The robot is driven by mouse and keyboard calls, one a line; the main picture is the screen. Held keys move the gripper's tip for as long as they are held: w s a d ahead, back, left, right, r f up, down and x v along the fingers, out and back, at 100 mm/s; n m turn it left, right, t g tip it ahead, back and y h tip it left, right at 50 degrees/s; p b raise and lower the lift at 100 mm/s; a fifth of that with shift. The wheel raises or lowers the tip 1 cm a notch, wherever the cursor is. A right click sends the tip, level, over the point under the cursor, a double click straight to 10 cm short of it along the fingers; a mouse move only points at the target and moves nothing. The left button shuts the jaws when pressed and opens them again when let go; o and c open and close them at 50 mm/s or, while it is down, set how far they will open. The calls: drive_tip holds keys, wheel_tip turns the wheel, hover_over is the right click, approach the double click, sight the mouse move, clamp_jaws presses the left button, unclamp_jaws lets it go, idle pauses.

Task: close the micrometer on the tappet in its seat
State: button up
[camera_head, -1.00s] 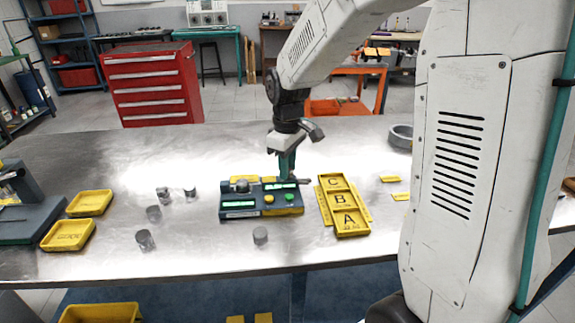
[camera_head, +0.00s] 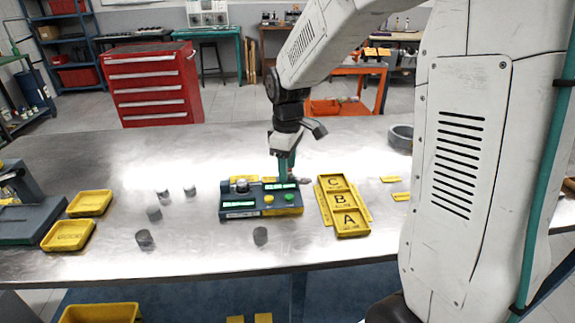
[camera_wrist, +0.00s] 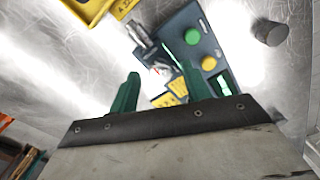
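The micrometer station (camera_head: 262,210) is a blue-grey block with lit green displays and a yellow and a green button, at the middle of the bench. Its silver micrometer barrel (camera_wrist: 141,36) shows in the wrist view, just beyond my fingertips. A round silver piece (camera_head: 241,185), perhaps the tappet, sits at the station's back left; I cannot confirm it. My gripper (camera_head: 285,179) points down at the station's back right. In the wrist view its green fingers (camera_wrist: 159,70) are apart with nothing clearly between them. The seat is not clearly visible there.
The yellow A-B-C tray (camera_head: 351,229) lies right of the station. A loose tappet (camera_head: 260,236) stands in front, and several more (camera_head: 145,239) stand to the left. Yellow trays (camera_head: 90,203) and a grey ring (camera_head: 401,137) are farther off. The bench front is mostly clear.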

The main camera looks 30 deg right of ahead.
wheel_tip(320, 180, up, 8)
drive_tip(key=shift+f, duration=0.1)
idle(0.6)
idle(0.3)
drive_tip(key=shift+s+m, duration=0.1)
drive_tip(key=shift+m, duration=0.2)
drive_tip(key=s+a+r+m, duration=0.1)
drive_tip(key=s+m, duration=0.1)
drive_tip(key=s, duration=0.7)
drive_tip(key=s+a+r+m+t, duration=0.1)
drive_tip(key=s+m, duration=0.2)
drive_tip(key=s, duration=0.5)
drive_tip(key=s+a+m, duration=0.1)
drive_tip(key=s+m, duration=0.1)
drive_tip(key=s, duration=0.7)
drive_tip(key=shift+s+a+r+m, duration=0.3)
drive_tip(key=shift+a+r+m, duration=0.05)
drive_tip(key=shift+r+m, duration=0.05)
